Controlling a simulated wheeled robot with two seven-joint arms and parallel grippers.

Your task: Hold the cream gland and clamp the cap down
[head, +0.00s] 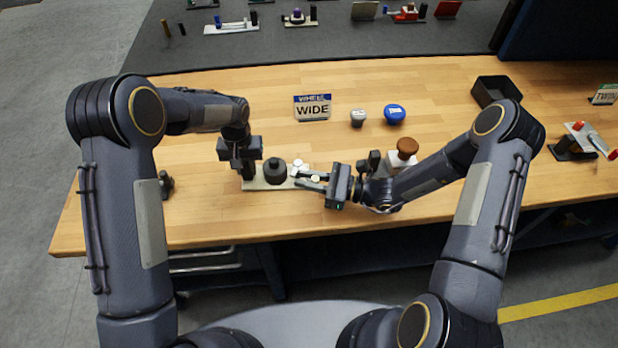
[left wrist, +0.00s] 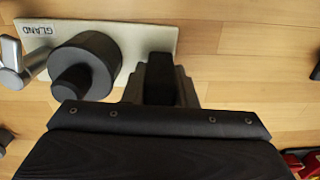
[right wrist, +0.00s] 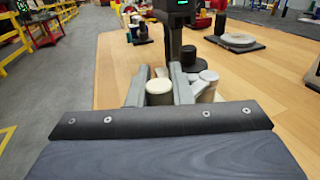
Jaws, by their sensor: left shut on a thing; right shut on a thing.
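The cream gland plate (head: 262,183), marked GLAND, lies near the table's front edge; it also shows in the left wrist view (left wrist: 120,30). A dark stepped round cap (head: 275,172) stands on it, seen closer in the left wrist view (left wrist: 85,65). My left gripper (head: 246,168) is shut on the black upright block (left wrist: 160,80) at the plate's left end. My right gripper (head: 308,178) is at the plate's right end, shut on a cream-topped cylinder (right wrist: 159,88). A pale cylinder (head: 297,164) stands beside its fingers. Whether the cap is clamped is unclear.
A WIDE sign (head: 312,107), a grey knob (head: 358,118) and a blue knob (head: 394,113) stand behind. A brown-knobbed white block (head: 405,152) is close to my right forearm. A black bin (head: 495,90) and another fixture (head: 577,140) are right. A small dark part (head: 166,184) is left.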

